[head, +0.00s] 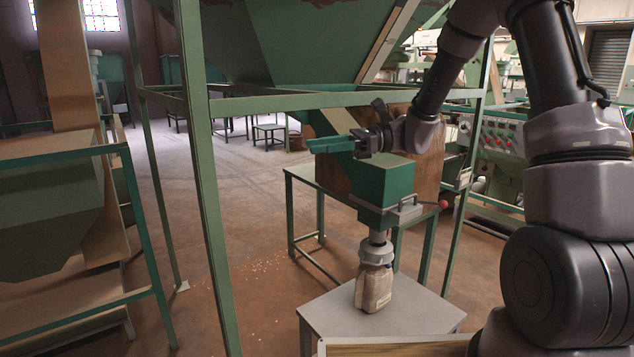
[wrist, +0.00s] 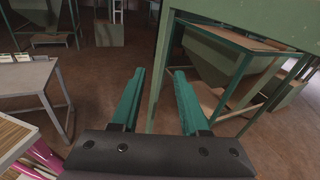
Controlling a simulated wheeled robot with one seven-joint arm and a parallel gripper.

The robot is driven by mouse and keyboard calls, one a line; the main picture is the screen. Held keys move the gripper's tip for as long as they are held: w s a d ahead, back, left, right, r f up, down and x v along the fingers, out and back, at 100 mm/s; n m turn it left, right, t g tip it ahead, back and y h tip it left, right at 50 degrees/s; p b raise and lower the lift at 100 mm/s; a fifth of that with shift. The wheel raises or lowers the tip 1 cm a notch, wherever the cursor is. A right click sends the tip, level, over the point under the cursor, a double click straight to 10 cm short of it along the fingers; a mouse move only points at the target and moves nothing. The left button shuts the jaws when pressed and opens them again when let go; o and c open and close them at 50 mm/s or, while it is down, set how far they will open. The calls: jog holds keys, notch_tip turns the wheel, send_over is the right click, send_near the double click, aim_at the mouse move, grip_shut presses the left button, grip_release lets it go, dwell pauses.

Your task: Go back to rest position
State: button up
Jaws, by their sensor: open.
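My gripper (head: 330,144) is in the head view, near the centre, in front of the big green hopper and at the height of the green chute box's top. Its teal fingers point left. In the wrist view my gripper (wrist: 158,98) shows two teal fingers apart with nothing between them. A jar (head: 373,285) with tan contents and a label stands on the grey table below the spout of the green chute box (head: 382,185). The box has a metal handle on its front.
A green frame post (head: 205,190) stands left of my gripper; it also shows close ahead in the wrist view (wrist: 160,65). The grey table (head: 425,318) is at the lower middle. Another hopper (head: 50,215) stands at the left. The floor between has scattered bits.

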jog(key=s+d+r+n+t+h, duration=0.3)
jog(key=s+d+h, duration=0.2)
jog(key=d, duration=0.3)
jog(key=s+d+r+n+t+h, duration=0.3)
jog(key=s+d+n+t+h, duration=0.1)
jog(key=d, duration=0.4)
jog(key=s+d+r+n+t+h, duration=0.2)
jog(key=s+d+n+t+h, duration=0.1)
jog(key=s+d+h, duration=0.2)
jog(key=s+d, duration=0.2)
jog(key=d, duration=0.1)
jog(key=shift+r+n+t+h, duration=0.3)
jog(key=shift+r+t+h, duration=0.1)
jog(key=shift+w, duration=0.1)
